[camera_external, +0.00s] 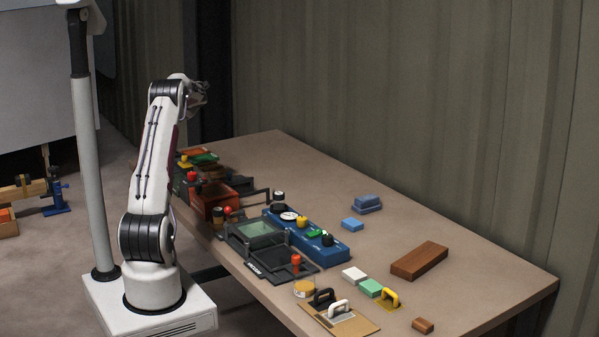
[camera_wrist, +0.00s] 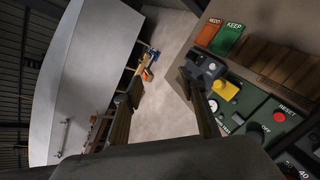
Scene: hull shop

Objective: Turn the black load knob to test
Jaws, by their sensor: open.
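My gripper (camera_external: 200,92) is raised high above the far left end of the bench, well apart from the panels. In the wrist view my gripper (camera_wrist: 160,80) shows two spread fingers with nothing between them. A blue control box (camera_external: 342,252) on the bench carries a black knob (camera_external: 327,239), a yellow knob and a round gauge.
Black-framed trays (camera_external: 270,262) lie in front of the blue box. A red box (camera_external: 212,200) stands farther left. A brown block (camera_external: 419,260), blue blocks and handled tools lie to the right. Open bench top (camera_external: 470,285) lies at the right.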

